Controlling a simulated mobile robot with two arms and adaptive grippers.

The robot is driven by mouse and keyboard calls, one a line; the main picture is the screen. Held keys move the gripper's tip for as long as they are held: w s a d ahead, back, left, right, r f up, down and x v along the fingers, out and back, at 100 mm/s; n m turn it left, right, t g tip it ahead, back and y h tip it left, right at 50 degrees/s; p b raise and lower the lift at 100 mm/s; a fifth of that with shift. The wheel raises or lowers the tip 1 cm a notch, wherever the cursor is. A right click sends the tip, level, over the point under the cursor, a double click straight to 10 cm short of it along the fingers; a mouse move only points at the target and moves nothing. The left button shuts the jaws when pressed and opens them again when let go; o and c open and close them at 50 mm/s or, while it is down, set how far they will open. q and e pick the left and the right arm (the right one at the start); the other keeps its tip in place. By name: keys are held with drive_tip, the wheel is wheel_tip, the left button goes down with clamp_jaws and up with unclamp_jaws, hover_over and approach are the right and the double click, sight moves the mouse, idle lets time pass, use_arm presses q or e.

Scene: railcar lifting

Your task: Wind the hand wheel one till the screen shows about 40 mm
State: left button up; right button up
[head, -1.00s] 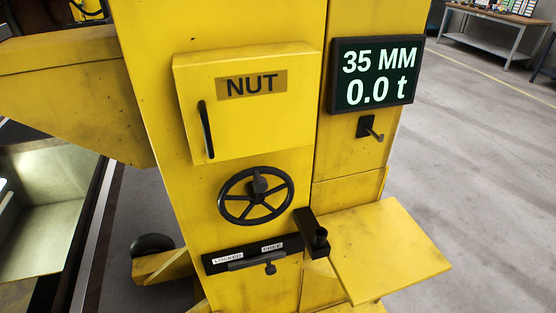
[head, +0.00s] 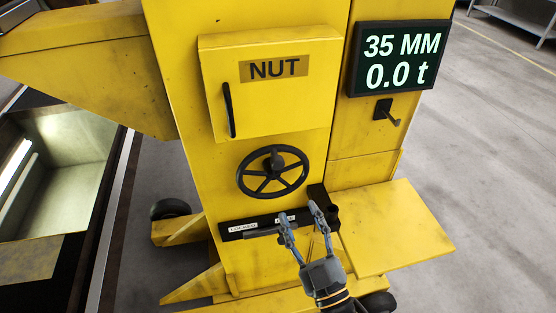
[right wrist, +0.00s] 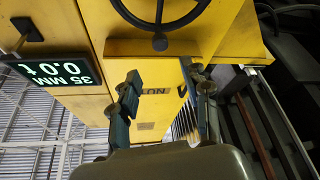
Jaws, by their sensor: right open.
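The black spoked hand wheel (head: 272,174) with a knob is on the front of the yellow column, below the NUT door. Part of it shows at the top of the right wrist view (right wrist: 160,40). The screen (head: 402,58) reads 35 MM and 0.0 t; it shows turned in the right wrist view (right wrist: 53,72). My right gripper (head: 298,212) is open and empty, below and right of the wheel and apart from it. Its fingers cover part of the LOCKED strip (head: 243,228). Its two fingers also show in the right wrist view (right wrist: 167,76). My left gripper is not in view.
The NUT door (head: 275,105) with a black handle is shut above the wheel. A black holder (head: 332,212) and a yellow shelf (head: 390,235) stick out at right. A hook (head: 387,111) hangs below the screen. Grey floor is clear at far right.

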sight(279, 167)
drive_tip(key=p+x, duration=0.3)
drive_tip(key=x, duration=0.8)
drive_tip(key=shift+w+p, duration=0.25)
drive_tip(key=shift+p, duration=0.15)
drive_tip(key=shift+x, duration=0.8)
drive_tip(key=shift+f, duration=0.1)
clamp_jaws()
